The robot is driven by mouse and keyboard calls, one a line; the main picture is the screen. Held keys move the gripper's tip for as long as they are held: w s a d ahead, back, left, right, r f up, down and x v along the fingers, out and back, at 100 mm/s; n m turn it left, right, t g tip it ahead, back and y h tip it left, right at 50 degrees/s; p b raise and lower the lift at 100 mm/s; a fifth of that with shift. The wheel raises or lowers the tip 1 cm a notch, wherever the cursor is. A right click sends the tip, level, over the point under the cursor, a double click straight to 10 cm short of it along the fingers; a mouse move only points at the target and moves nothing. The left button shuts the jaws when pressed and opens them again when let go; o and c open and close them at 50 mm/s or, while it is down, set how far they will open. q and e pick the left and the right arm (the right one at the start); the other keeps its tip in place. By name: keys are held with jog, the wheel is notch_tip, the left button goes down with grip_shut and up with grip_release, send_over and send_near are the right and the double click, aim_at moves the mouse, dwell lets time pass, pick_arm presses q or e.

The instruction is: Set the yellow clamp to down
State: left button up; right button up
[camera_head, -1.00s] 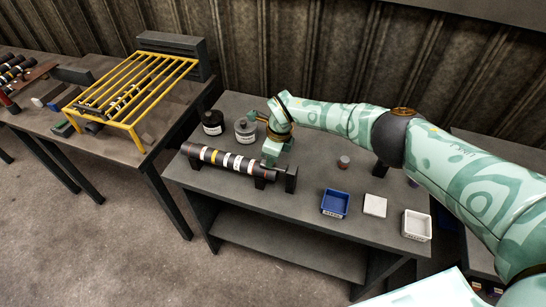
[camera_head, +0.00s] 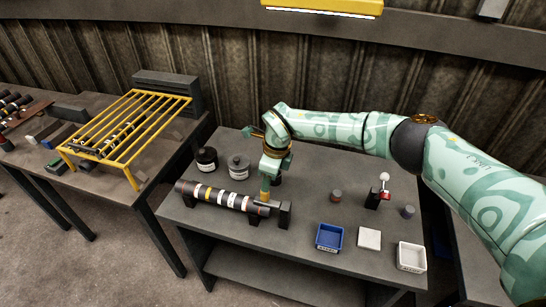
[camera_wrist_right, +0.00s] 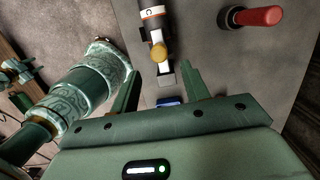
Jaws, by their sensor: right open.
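The yellow clamp (camera_head: 265,188) shows as a small upright yellow piece at the right end of the dark banded shaft (camera_head: 215,195) on the middle table. In the right wrist view its rounded yellow end (camera_wrist_right: 158,52) lies ahead of the fingers, in line with the shaft end (camera_wrist_right: 152,14). My right gripper (camera_head: 268,176) points down over the clamp and partly hides it. In the wrist view the right gripper (camera_wrist_right: 160,82) is open, its fingers apart with nothing held between them. I cannot tell whether a finger touches the clamp.
A red handle (camera_wrist_right: 258,16) lies beside the clamp in the wrist view. Two dark pots (camera_head: 238,167) stand behind the shaft. A blue bin (camera_head: 330,237), a pale square (camera_head: 369,238) and a white bin (camera_head: 411,256) line the front right. A yellow rack (camera_head: 130,128) stands left.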

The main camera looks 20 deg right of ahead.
notch_tip(320, 180, up, 8)
jog(key=d, duration=0.1)
jog(key=shift+s+f, duration=0.15)
jog(key=shift+s, duration=0.2)
